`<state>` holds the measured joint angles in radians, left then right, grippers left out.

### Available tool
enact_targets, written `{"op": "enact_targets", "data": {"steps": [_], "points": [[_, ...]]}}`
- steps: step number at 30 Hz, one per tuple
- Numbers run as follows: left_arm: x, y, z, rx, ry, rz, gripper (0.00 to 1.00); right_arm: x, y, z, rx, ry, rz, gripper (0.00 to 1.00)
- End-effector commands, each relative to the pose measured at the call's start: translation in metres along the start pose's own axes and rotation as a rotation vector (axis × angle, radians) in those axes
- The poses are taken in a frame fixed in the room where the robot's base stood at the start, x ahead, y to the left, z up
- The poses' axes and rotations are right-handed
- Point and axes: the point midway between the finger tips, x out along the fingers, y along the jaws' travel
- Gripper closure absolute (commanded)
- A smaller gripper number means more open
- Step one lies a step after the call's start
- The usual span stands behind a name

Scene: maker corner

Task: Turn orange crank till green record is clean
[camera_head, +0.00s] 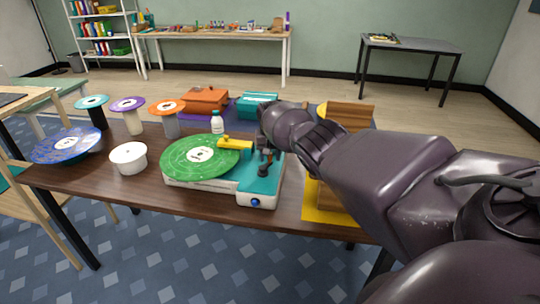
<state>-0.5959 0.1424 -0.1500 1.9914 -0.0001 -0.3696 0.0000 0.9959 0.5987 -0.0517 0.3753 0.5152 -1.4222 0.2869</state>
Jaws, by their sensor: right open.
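The green record (190,157) lies flat on a white and teal record-cleaning machine (225,189) on the brown table. The record has a white label, with lighter flecks over its green surface. A yellow arm (236,145) reaches over the record's right edge. My right gripper (266,162) is open and points down over the teal right side of the machine. I cannot make out the orange crank; my right gripper and arm cover part of that side. I cannot tell whether the gripper touches anything. My left gripper is out of view.
A small white bottle (217,123) stands behind the machine, and a white bowl (128,158) to its left. Records on stands and a blue record (68,146) fill the table's left. Orange (205,99) and teal (258,105) boxes lie behind. A wooden crate is partly hidden by my arm.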

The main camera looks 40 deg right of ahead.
Motion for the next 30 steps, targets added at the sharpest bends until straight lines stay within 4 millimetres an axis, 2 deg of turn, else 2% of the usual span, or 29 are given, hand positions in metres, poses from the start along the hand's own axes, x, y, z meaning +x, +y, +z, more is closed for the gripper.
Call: {"op": "enact_targets", "data": {"steps": [5,15,21,30], "points": [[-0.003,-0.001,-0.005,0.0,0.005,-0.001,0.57,-0.011,0.0,-0.001,0.0,0.003,-0.002,0.54],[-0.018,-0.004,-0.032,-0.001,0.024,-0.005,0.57,-0.071,0.0,-0.001,-0.001,0.005,-0.003,0.54],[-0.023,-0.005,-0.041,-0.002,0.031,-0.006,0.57,-0.097,0.0,0.0,0.0,0.003,-0.002,0.54],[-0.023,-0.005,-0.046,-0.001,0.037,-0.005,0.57,-0.108,0.0,0.0,0.001,0.0,0.0,0.54]]}}
